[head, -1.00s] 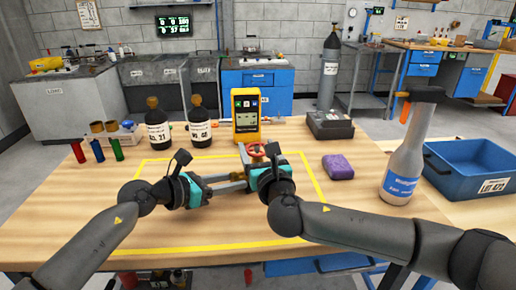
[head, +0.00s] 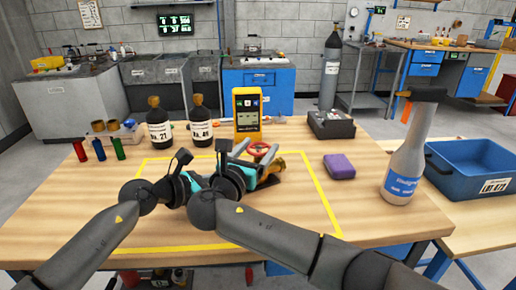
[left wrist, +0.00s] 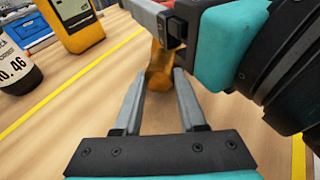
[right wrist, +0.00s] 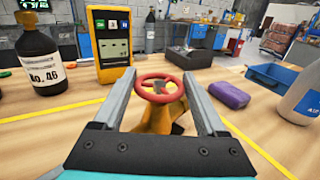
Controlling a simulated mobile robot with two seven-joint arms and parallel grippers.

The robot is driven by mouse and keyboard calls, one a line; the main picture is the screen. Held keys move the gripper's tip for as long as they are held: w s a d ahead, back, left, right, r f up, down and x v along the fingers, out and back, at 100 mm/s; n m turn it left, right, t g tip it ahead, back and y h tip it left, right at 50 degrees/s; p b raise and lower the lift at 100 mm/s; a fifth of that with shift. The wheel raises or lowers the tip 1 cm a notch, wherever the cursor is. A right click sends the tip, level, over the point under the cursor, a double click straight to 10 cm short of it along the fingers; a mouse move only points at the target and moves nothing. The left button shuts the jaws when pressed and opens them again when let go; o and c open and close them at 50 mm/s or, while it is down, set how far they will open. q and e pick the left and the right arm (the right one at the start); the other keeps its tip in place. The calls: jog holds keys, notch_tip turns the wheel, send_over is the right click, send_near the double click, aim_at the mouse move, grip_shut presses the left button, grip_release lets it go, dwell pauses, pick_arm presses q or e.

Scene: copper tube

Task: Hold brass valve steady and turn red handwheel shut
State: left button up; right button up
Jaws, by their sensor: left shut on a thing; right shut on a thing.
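The brass valve (head: 279,162) with its red handwheel (head: 262,149) on top is on the workbench inside the yellow outline, partly hidden by my grippers. In the left wrist view, my left gripper (left wrist: 158,72) is shut on the brass valve body (left wrist: 160,62). In the head view it is mostly hidden behind my right gripper. In the right wrist view, my right gripper (right wrist: 158,80) has its fingers on either side of the handwheel rim (right wrist: 160,100), shut on it, with the brass body (right wrist: 155,118) below.
A yellow meter (head: 247,120) and two dark bottles (head: 159,130) (head: 200,128) stand behind the valve. A purple sponge (head: 339,167), spray bottle (head: 404,165) and blue bin (head: 475,168) are to the right. Small coloured tubes (head: 98,150) stand left. The bench's front middle is clear.

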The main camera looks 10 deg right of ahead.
jog(key=shift+d+f, duration=0.1)
jog(key=shift+d, duration=0.05)
jog(key=o, duration=1.3)
jog(key=v, duration=1.2)
